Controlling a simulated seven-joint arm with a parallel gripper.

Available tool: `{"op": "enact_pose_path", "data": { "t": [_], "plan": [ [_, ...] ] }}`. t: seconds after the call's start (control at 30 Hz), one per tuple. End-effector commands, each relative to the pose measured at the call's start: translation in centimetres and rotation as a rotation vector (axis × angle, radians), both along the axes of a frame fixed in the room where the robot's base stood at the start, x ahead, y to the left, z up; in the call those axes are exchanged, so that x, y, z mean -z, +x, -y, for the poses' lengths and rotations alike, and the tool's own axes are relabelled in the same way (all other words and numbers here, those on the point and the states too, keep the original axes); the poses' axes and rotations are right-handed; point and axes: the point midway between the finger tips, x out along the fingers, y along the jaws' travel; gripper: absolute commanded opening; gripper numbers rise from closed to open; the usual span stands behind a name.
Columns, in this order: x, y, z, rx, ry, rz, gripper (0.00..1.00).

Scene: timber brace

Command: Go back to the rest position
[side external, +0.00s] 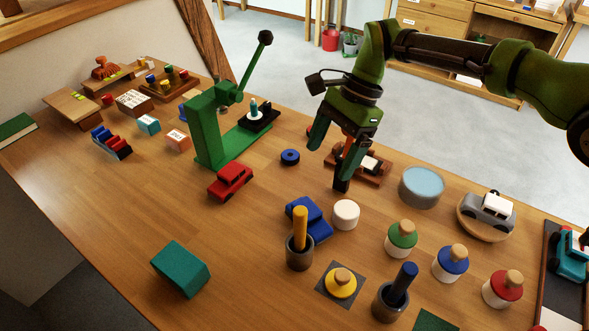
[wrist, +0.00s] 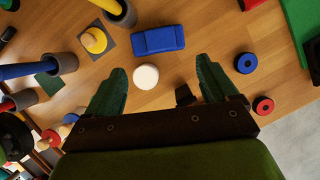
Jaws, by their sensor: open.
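My gripper (side external: 335,158) is green and points down above the middle of the table, with its fingers apart. In the wrist view my gripper (wrist: 164,74) shows both fingers spread with nothing held between them. A small dark block (side external: 341,184) shows just below the fingers in the side view. In the wrist view the dark block (wrist: 184,95) lies partly hidden behind the gripper's body. I cannot tell from the side view how far the fingertips are above it.
Near the gripper are a white cylinder (side external: 345,214), a blue car (side external: 308,218), a blue ring (side external: 290,157) and a round tin (side external: 421,187). A tall green lever press (side external: 207,128) stands to the left. Several knobbed lids and pots crowd the front.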

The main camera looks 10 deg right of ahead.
Motion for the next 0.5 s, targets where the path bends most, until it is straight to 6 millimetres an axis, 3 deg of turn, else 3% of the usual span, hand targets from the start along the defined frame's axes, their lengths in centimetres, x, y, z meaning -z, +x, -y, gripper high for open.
{"op": "enact_pose_path", "data": {
  "t": [0.13,0.27,0.5],
  "plan": [
    [-1.2,0.2,1.1,-0.008,0.013,0.029,0.86],
    [-4.3,0.3,4.3,-0.045,0.045,0.116,0.86],
    [-10.8,-2.5,13.6,-0.18,0.08,0.37,0.86]
  ]
}}
